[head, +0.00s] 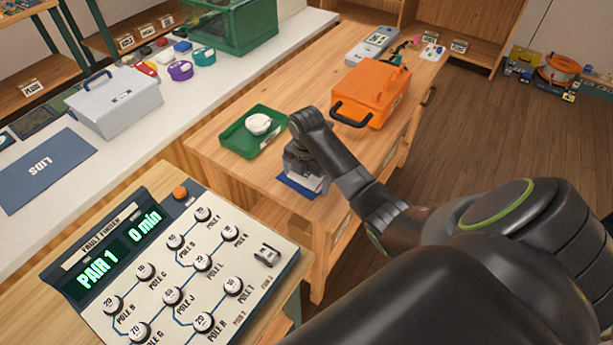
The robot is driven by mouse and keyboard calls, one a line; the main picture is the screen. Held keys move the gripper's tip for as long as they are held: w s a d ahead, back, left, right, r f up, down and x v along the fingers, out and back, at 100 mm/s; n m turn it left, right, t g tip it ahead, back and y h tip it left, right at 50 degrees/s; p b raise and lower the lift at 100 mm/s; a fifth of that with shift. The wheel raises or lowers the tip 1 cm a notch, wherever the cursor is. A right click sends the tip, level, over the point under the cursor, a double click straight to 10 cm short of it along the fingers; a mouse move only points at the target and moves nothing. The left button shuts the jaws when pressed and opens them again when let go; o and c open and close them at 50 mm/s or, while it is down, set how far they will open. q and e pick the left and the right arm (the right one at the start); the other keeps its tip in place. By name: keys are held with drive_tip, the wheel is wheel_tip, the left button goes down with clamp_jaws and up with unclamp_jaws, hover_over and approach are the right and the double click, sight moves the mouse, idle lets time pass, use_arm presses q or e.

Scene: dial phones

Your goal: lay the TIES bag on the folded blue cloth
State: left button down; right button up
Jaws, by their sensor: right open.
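The folded blue cloth (289,187) lies at the near end of the wooden bench, mostly covered. A small pale bag (315,183) lies on or just over it, right under my right gripper. Its label is too small and too hidden to read as TIES. My right gripper (301,168) points down at the bag and is open. My wrist hides part of the bag and cloth, so I cannot tell whether the fingers touch the bag. My left gripper is not in view.
A green tray (231,145) with a white item stands left of the cloth. An orange toolbox (374,92) stands behind my right wrist. The fault finder panel (180,270) fills the near left. The bench between tray and toolbox is mostly clear.

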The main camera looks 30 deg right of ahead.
sight(306, 175)
wheel_tip(306, 175, up, 7)
drive_tip(key=shift+w+r+p, duration=0.1)
drive_tip(key=shift+r+p, duration=0.1)
drive_tip(key=shift+p, duration=0.1)
drive_tip(key=shift+r+p, duration=2.7)
drive_tip(key=shift+r, duration=0.2)
drive_tip(key=shift+f, duration=0.1)
